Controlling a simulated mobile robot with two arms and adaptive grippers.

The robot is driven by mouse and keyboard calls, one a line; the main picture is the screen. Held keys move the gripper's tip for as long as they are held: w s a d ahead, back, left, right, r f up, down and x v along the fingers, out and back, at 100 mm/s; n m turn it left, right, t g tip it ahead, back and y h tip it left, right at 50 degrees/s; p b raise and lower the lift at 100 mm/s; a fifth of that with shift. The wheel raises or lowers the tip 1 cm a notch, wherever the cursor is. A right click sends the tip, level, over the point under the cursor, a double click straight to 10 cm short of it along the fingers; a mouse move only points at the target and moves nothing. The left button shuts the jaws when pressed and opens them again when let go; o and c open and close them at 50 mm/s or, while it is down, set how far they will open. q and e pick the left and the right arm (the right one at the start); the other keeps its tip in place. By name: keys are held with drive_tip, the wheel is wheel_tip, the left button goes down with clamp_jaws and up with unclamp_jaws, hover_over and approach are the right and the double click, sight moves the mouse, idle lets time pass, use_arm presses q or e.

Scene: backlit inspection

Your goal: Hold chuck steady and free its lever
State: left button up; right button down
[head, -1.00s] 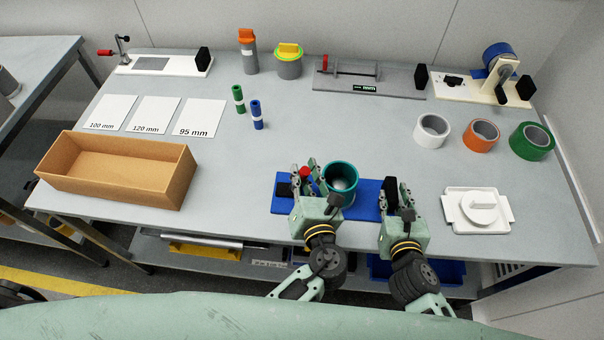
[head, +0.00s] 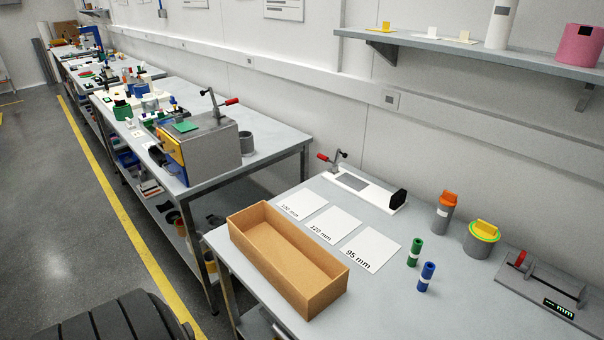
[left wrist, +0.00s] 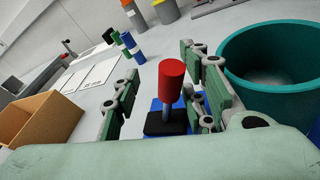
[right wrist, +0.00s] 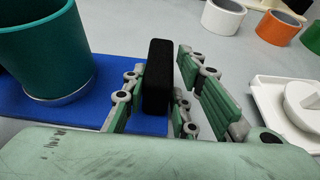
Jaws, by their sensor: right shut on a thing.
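The chuck's blue base (right wrist: 95,110) lies on the table, with a large teal cup (right wrist: 45,45) standing on it in a metal ring. The cup also shows in the left wrist view (left wrist: 275,60). My right gripper (right wrist: 160,68) is shut on the upright black block (right wrist: 157,80) at the base's right end. The lever, a red knob (left wrist: 171,82) on a grey rod, rises by a black pad (left wrist: 166,125). My left gripper (left wrist: 160,68) is open, its fingers on either side of the knob with gaps. The head view shows neither gripper nor the chuck.
A cardboard box (head: 335,288) stands at the table's near left edge, beside white cards marked in mm (head: 332,224). Green (head: 414,252) and blue (head: 426,277) cylinders stand beyond. A white lidded tray (right wrist: 268,98) and tape rolls (right wrist: 222,15) are right of the right gripper.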

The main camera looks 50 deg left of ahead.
use_arm(q)
drive_tip(key=a+n+h, duration=0.1)
drive_tip(key=a+n, duration=0.1)
drive_tip(key=a+n+h, duration=0.1)
drive_tip(key=a+n, duration=0.1)
drive_tip(key=a, duration=0.1)
drive_tip(key=a+n+g+h, duration=0.1)
drive_tip(key=a+n, duration=0.1)
drive_tip(key=n, duration=0.1)
drive_tip(key=shift+s+a+f+h, duration=0.1)
drive_tip(key=shift+a+f+h, duration=0.2)
drive_tip(key=shift+a+h, duration=0.1)
drive_tip(key=a+v, duration=0.1)
drive_tip(key=v, duration=1.1)
drive_tip(key=s+a+f+n+g, duration=0.1)
drive_tip(key=s+a+f+n, duration=0.1)
drive_tip(key=f, duration=0.5)
drive_tip(key=s+a+f+n+g+y, duration=0.1)
drive_tip(key=s+a+f+n+g, duration=0.1)
drive_tip(key=s+a+f, duration=0.3)
drive_tip(key=s+a+f+n+g, duration=0.2)
drive_tip(key=s+a+f, duration=0.2)
drive_tip(key=f, duration=0.6)
drive_tip(key=shift+s+a+y, duration=0.25)
drive_tip(key=shift+a+y, duration=0.05)
drive_tip(key=shift+a, duration=0.7)
